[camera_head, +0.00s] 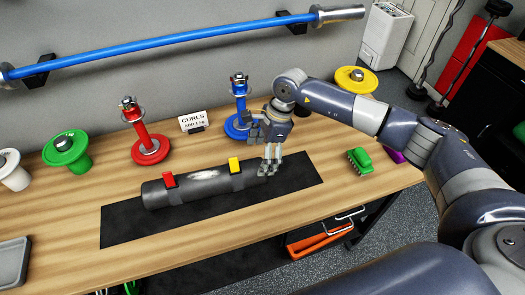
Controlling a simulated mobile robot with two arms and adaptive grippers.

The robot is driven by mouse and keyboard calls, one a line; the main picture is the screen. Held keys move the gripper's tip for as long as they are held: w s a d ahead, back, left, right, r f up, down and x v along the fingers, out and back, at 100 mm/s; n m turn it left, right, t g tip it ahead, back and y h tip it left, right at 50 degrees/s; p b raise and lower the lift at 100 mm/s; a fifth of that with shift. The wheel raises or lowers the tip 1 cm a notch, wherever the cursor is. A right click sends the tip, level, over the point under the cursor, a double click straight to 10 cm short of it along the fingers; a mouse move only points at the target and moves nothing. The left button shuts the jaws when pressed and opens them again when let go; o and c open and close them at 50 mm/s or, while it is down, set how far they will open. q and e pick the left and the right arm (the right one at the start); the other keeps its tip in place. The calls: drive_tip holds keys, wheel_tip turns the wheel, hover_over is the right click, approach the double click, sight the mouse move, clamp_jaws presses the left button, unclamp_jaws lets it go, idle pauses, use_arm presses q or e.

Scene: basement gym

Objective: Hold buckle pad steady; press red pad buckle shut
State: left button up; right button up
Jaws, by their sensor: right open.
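A dark cylindrical pad (205,186) lies on a black mat (122,228) on the wooden bench. A red buckle (169,180) stands up toward the pad's left end. A yellow buckle (235,165) stands up right of the pad's middle. The pad has a pale worn patch between the two buckles. My right gripper (271,168) is open, pointing down at the pad's right end, right of the yellow buckle. Its fingers partly hide that end, and I cannot tell whether they touch it. My left gripper is not in view.
A red stand (150,148), a blue stand (238,128), a CURLS card (193,122) and a green plate (67,150) line the bench's back. A yellow plate (357,78) stands back right. A green brush (359,160) lies right of the mat.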

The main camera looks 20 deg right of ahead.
sight(254, 172)
drive_tip(key=shift+b+x, duration=1.55)
drive_tip(key=shift+x, duration=2.45)
drive_tip(key=shift+a, duration=0.1)
